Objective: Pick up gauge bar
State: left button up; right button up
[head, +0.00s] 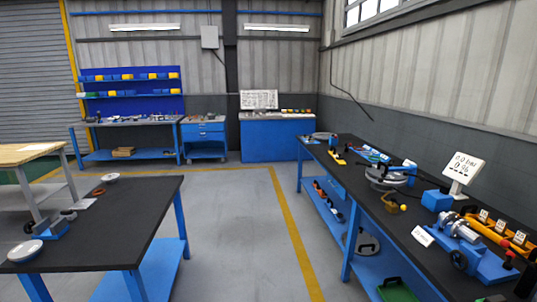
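I cannot tell for sure which thing is the gauge bar. A long orange piece (494,238) with several small white display boxes on it lies at the right edge of the right bench (370,205). A small yellow piece (337,158) with a dark part lies near the far end of that bench. A metal cylindrical part on a blue fixture (486,265) sits in front of the orange piece. Neither of my grippers is in view.
A white display (463,170) stands on the right bench near a blue box (437,200). A dark bench (120,215) at left holds a white round dish (25,251). Clear floor (235,230) lies between the benches. A blue workbench (128,125) and cabinet (275,140) stand at the back.

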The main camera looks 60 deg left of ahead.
aim_at(341, 162)
jog(key=u, duration=1.3)
jog(key=i+j+u, duration=0.1)
jog(key=i, duration=0.2)
jog(key=i+j+u, duration=0.1)
jog(key=i+u, duration=0.35)
jog(key=i, duration=2.65)
jog(key=i+j+z, duration=0.1)
jog(key=i+z, duration=0.2)
jog(key=i, duration=0.3)
jog(key=i+j+z, duration=0.3)
jog(key=i, duration=0.25)
jog(key=i+j+z, duration=0.3)
jog(key=i, duration=0.25)
